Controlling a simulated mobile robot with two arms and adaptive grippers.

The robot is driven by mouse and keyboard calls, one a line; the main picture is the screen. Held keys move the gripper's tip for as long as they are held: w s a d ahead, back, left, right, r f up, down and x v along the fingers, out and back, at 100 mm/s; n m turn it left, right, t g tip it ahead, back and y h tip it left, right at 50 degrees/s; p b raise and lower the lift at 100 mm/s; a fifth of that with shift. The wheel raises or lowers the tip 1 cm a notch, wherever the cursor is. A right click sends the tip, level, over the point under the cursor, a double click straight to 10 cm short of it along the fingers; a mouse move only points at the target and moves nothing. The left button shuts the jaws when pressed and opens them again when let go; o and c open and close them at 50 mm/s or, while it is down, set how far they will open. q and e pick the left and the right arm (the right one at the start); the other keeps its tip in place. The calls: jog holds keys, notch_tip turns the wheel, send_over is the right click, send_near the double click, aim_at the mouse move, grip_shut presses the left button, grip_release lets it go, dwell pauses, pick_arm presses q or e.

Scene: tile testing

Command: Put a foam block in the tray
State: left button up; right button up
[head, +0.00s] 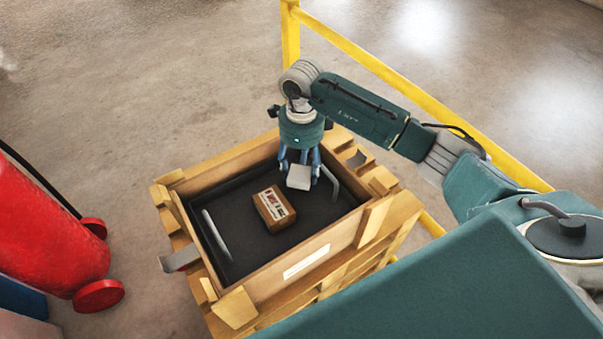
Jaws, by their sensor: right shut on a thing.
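My right gripper (299,168) points down over the far right part of the dark tray (232,196). It is shut on a small pale grey foam block (299,178). From this angle I cannot tell whether the block touches the tray floor or hangs just above it. The tray has a light bar handle at its left end and another at its right end, close beside the block. My left gripper is not in view.
The tray sits inside a wooden crate (306,244). A brown labelled box (273,209) lies in the tray, nearer than the block. A red wheeled object (48,226) stands at left. A yellow railing (372,62) runs behind my right arm.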

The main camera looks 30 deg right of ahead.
aim_at(301, 168)
notch_tip(301, 168, down, 4)
jog(key=shift+r+p, duration=0.25)
jog(key=shift+p, duration=0.1)
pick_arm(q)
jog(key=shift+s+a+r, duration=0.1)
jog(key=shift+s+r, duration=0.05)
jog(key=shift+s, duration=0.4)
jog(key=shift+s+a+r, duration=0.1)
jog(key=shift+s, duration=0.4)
pick_arm(e)
jog(key=shift+f, duration=0.1)
jog(key=o, duration=1)
jog(key=shift+c, duration=0.2)
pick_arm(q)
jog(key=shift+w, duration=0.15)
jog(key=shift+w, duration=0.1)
pick_arm(e)
jog(key=shift+r, duration=0.2)
notch_tip(301, 168, up, 10)
jog(key=b, duration=0.3)
jog(key=shift+r, duration=0.85)
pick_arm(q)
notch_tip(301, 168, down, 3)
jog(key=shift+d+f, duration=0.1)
